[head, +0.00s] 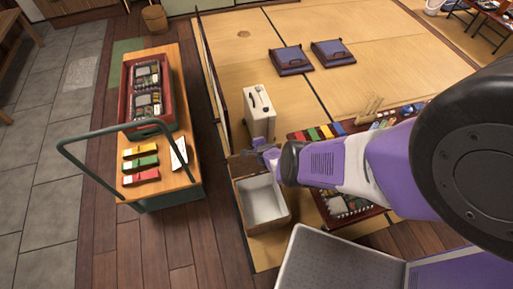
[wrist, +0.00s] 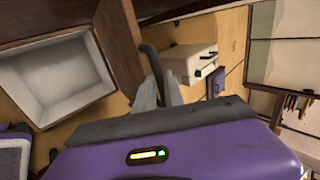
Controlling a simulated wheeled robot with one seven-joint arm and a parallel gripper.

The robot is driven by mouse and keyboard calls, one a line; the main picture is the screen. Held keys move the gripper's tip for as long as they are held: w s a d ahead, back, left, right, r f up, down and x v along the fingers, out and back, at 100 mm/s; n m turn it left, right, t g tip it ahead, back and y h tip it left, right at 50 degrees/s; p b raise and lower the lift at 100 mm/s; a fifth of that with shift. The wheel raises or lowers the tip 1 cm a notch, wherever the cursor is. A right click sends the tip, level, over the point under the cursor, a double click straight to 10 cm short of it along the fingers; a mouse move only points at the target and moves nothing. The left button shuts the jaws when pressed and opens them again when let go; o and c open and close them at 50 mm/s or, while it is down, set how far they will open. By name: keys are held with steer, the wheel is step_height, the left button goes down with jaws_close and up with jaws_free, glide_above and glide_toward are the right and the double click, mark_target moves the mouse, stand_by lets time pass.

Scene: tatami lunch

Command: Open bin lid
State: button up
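The bin (head: 288,212) is a wooden box with a pale inside, standing on the tatami edge. Its top is open, and its empty inside shows in the wrist view (wrist: 55,75). The brown lid (head: 240,167) stands raised at the bin's far side; in the wrist view the lid (wrist: 118,35) is the brown panel right of the opening. My gripper (head: 268,150) is at the lid's upper right edge. In the wrist view, my gripper's grey fingers (wrist: 159,80) are close together around a dark curved handle (wrist: 148,55). The handle's join to the lid is partly hidden.
A cream box (head: 259,112) with a dark handle stands just behind the bin. A green-railed cart (head: 175,95) with lunch trays is to the left. A low red tray table (head: 325,207) lies right of the bin, partly under my arm. Purple cushions (head: 290,60) lie beyond.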

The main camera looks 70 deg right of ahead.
steer(key=p+v, duration=0.8)
steer(key=shift+f, duration=0.1)
stand_by(0.8)
